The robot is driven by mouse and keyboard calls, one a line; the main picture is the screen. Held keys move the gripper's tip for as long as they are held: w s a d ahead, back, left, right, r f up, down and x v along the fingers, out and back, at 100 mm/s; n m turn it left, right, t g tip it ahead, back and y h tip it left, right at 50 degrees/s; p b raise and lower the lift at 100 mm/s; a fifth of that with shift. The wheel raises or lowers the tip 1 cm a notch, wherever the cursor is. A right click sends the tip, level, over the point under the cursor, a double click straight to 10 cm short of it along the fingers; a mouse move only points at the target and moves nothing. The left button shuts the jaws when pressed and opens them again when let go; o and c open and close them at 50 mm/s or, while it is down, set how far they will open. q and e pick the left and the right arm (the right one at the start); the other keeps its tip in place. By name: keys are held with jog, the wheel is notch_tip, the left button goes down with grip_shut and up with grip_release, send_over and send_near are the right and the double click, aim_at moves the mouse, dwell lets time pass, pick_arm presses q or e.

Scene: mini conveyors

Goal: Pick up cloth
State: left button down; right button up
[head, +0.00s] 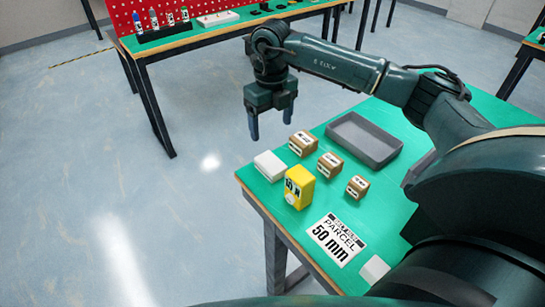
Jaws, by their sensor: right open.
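I cannot clearly make out a cloth. A flat white block-like thing (269,165) lies at the near left corner of the green table (388,199), and another small white thing (374,269) lies at its front edge, partly cut off by my arm. Either could be a folded cloth; I cannot tell which. My right gripper (270,129) points down with its two dark blue fingers apart and nothing between them. It appears above and beyond the table's left edge, apart from the white thing. My left gripper is not in view.
A yellow box (299,187) and several brown parcels (329,164) stand near the left white thing. A grey tray (398,146) sits behind them. A white parcel label (338,239) lies flat in front. A second table with a red pegboard (195,12) stands behind; floor at left is clear.

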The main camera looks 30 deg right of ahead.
aim_at(271, 162)
jog(key=f, duration=0.4)
jog(key=f+p, duration=0.1)
jog(key=f, duration=0.8)
jog(key=shift+s+a, duration=0.25)
jog(key=shift+a, duration=0.05)
jog(key=shift+c, duration=0.2)
jog(key=c, duration=1)
notch_tip(271, 162, up, 10)
jog(key=shift+r, duration=0.1)
jog(key=o, duration=0.5)
jog(key=c, duration=0.4)
